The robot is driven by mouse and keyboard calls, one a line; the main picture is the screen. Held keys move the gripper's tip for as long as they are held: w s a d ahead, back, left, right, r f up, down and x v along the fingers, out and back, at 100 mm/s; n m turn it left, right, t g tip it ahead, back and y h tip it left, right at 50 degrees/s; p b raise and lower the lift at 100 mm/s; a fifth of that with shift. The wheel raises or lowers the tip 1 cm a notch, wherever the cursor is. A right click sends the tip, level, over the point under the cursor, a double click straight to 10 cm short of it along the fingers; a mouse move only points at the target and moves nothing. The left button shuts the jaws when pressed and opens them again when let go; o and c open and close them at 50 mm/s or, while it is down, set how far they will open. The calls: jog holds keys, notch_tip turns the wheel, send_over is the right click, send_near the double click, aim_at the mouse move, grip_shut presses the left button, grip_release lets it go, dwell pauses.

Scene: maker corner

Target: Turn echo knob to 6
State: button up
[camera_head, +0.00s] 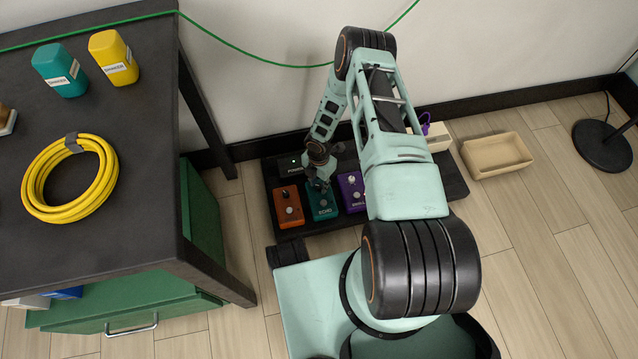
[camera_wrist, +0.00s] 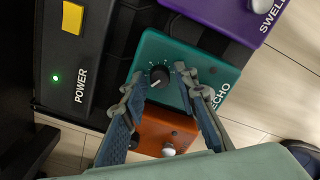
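The teal echo pedal (camera_head: 322,212) stands on the dark pedalboard on the floor, and it also shows in the wrist view (camera_wrist: 213,72). Its small black echo knob (camera_wrist: 159,75) has tick marks around it, too small to read. My gripper (camera_wrist: 158,73) is over the pedal with its two fingers spread on either side of the knob. A gap shows between the knob and each fingertip; I cannot tell whether either touches. In the head view my gripper (camera_head: 319,184) hides the upper part of the pedal and the knob.
An orange pedal (camera_head: 288,207) and a purple pedal (camera_head: 352,192) flank the echo pedal. A power box (camera_wrist: 80,75) with a green light and yellow switch lies beside them on the pedalboard (camera_head: 455,180). A dark workbench (camera_head: 120,215) stands left; a tan tray (camera_head: 497,157) lies right.

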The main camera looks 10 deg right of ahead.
grip_shut()
jog(key=shift+m, duration=0.4)
jog(key=m, duration=0.6)
jog(key=shift+m, duration=0.3)
jog(key=m, duration=0.5)
jog(key=shift+m, duration=0.3)
jog(key=m, duration=0.4)
jog(key=shift+m, duration=0.3)
